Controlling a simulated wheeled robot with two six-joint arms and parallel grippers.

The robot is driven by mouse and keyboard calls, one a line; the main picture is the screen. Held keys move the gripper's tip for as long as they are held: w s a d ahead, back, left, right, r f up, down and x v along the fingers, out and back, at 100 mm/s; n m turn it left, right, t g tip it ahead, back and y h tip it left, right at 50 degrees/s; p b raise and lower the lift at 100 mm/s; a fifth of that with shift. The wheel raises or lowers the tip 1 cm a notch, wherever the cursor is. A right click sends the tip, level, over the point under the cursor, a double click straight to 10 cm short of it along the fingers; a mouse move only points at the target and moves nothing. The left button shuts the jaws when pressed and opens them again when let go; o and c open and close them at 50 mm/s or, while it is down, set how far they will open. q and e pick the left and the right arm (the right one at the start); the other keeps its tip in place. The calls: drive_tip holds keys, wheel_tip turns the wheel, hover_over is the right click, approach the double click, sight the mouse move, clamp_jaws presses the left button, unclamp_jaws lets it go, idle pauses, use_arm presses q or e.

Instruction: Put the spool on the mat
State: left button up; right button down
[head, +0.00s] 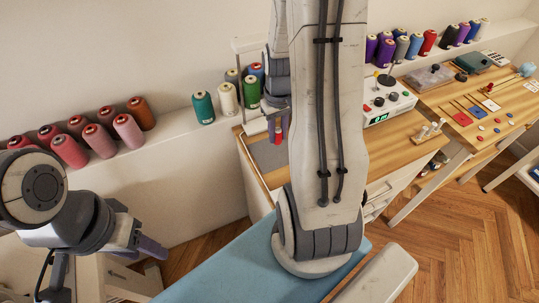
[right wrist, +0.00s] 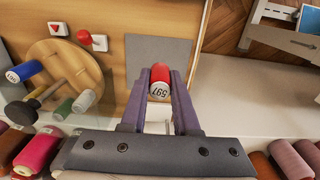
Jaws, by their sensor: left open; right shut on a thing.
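The red spool (right wrist: 160,75), its end marked 597, is between the fingers of my right gripper (right wrist: 158,95), which is shut on it. In the right wrist view the spool overlaps the near edge of the grey mat (right wrist: 145,50); I cannot tell whether it touches the mat. In the head view the mat (head: 265,155) lies on the wooden table, partly hidden by my right arm, which also hides most of the right gripper. My left gripper (head: 150,247) is at the lower left of the head view, open and away from the mat.
A round wooden stand (right wrist: 85,65) with several spools is left of the mat in the right wrist view. Many thread cones (head: 70,150) line the wall ledge. A white device (head: 385,105) stands farther right on the table. A blue surface (head: 215,265) is in front.

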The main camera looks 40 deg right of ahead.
drive_tip(key=s+d+r+m+b, duration=0.1)
drive_tip(key=s+d+r+m, duration=0.1)
drive_tip(key=s+d, duration=0.45)
drive_tip(key=w+a+f, duration=0.1)
drive_tip(key=w+f, duration=0.1)
drive_tip(key=w, duration=0.1)
drive_tip(key=w+a+f, duration=0.2)
drive_tip(key=w, duration=0.1)
drive_tip(key=w+a+f, duration=0.2)
drive_tip(key=w, duration=0.1)
drive_tip(key=shift+w+a+f, duration=0.15)
drive_tip(key=shift+w, duration=0.1)
drive_tip(key=shift+w+f+p, duration=0.1)
drive_tip(key=shift+f+p, duration=0.25)
drive_tip(key=shift+f, duration=1.75)
drive_tip(key=shift+f, duration=0.2)
drive_tip(key=c, duration=0.7)
unclamp_jaws()
drive_tip(key=shift+o, duration=0.2)
drive_tip(key=shift+r, duration=0.1)
